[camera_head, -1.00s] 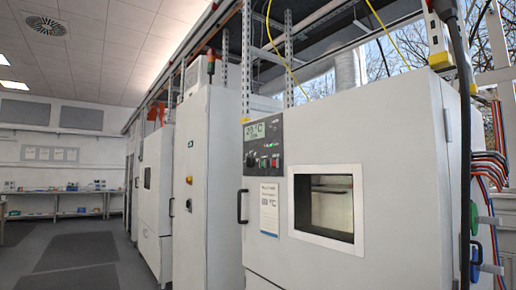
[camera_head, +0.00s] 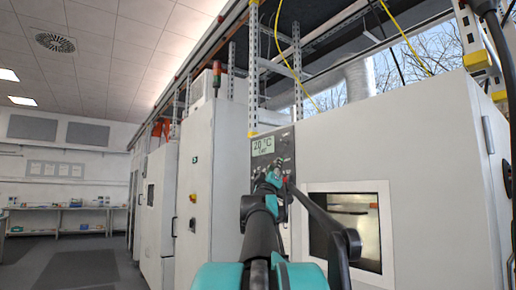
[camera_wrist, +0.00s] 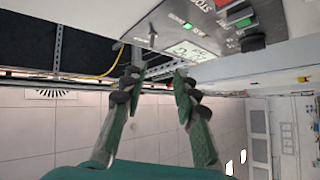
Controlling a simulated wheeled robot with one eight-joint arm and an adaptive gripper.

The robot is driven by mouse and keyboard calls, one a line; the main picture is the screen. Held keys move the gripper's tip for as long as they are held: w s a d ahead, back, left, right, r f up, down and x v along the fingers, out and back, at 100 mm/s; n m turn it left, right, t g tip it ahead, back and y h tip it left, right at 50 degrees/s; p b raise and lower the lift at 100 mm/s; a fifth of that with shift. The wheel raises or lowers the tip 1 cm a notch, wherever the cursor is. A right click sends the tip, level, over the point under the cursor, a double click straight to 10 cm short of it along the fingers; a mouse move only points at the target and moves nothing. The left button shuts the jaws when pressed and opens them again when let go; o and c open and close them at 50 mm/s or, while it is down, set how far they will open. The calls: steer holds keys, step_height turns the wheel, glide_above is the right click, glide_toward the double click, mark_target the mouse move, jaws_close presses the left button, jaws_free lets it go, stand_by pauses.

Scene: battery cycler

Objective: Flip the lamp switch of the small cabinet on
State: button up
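My gripper (camera_head: 268,178) is in front of the panel. In the wrist view, my gripper's fingers (camera_wrist: 158,82) are apart with nothing between them. Beyond the tips are the panel display (camera_wrist: 192,50), a lit green indicator (camera_wrist: 187,27), a green switch (camera_wrist: 241,15) and a black knob (camera_wrist: 253,42). I cannot tell which control is the lamp switch.
A tall cabinet (camera_head: 212,180) with a red and yellow switch (camera_head: 193,198) stands left of the small one. Metal racks (camera_head: 252,65) and yellow cables (camera_head: 405,38) are above. Open floor (camera_head: 75,270) lies to the left, with benches (camera_head: 85,208) at the back.

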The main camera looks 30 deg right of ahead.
steer(key=r, duration=0.2)
glide_toward(282, 141)
steer(key=shift+h, duration=0.3)
steer(key=x, duration=0.9)
steer(key=shift+w+f, duration=0.2)
steer(key=shift+c, duration=0.3)
jaws_close()
